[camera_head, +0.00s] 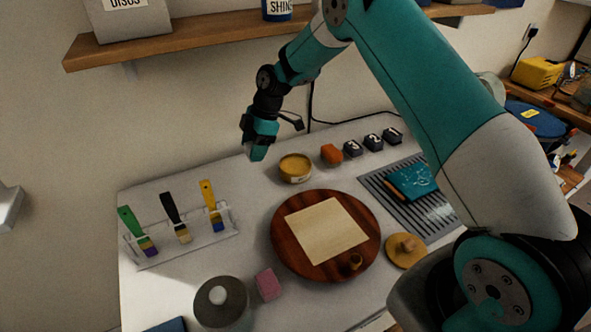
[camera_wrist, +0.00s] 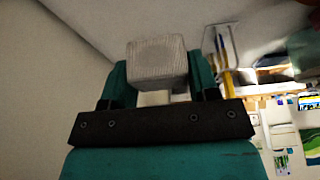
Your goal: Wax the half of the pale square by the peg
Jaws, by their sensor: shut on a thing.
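The pale square (camera_head: 326,232) lies on a round dark red-brown board (camera_head: 287,257). A small brown peg (camera_head: 355,261) stands on the board by the square's lower right edge. An open tin (camera_head: 295,169) with yellowish contents, perhaps wax, stands behind the board. My gripper (camera_head: 256,152) is in the air to the tin's upper left, pointing down. In the wrist view my gripper (camera_wrist: 157,85) is shut on a pale grey block (camera_wrist: 157,62). In the head view I cannot make out the block.
A brush rack (camera_head: 190,243) holds several brushes at left. A pink block (camera_head: 268,284) and a grey lidded pot (camera_head: 222,312) stand in front. An orange block (camera_head: 331,154) is behind; a knobbed disc (camera_head: 405,253) and ribbed mat (camera_head: 432,216) are right. A shelf (camera_head: 180,38) overhangs.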

